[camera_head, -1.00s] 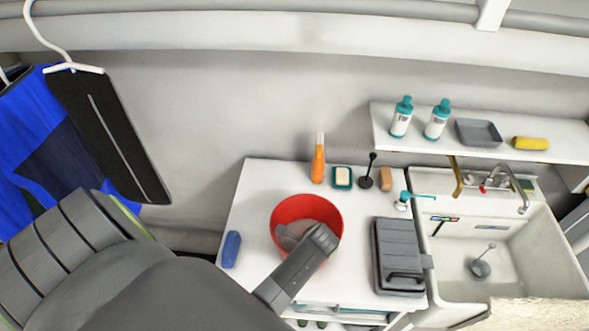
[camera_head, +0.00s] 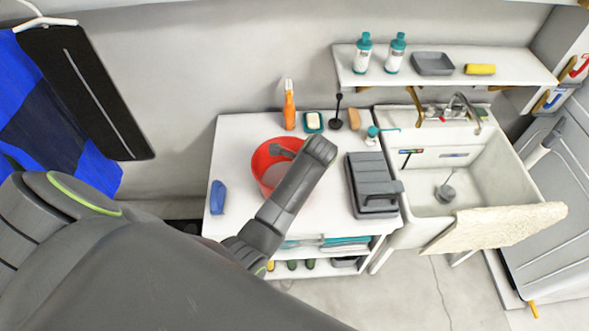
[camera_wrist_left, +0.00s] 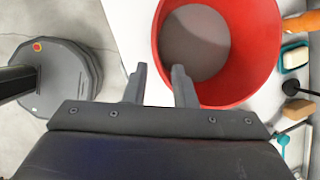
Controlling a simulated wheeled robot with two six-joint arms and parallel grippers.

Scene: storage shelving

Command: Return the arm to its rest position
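My left arm comes in from the left in the head view, and its forearm bends up over the white table (camera_head: 237,135). Its wrist end is above the red bucket (camera_head: 262,160), partly covering it. My right gripper is not in view.
An orange bottle (camera_head: 289,107), a soap dish (camera_head: 313,125) and a grey case (camera_head: 370,180) stand around the bucket. A blue object (camera_head: 217,196) lies at the table's left. A sink (camera_head: 470,180) is at right; hanging clothes (camera_head: 50,120) are at left. Floor shows in front.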

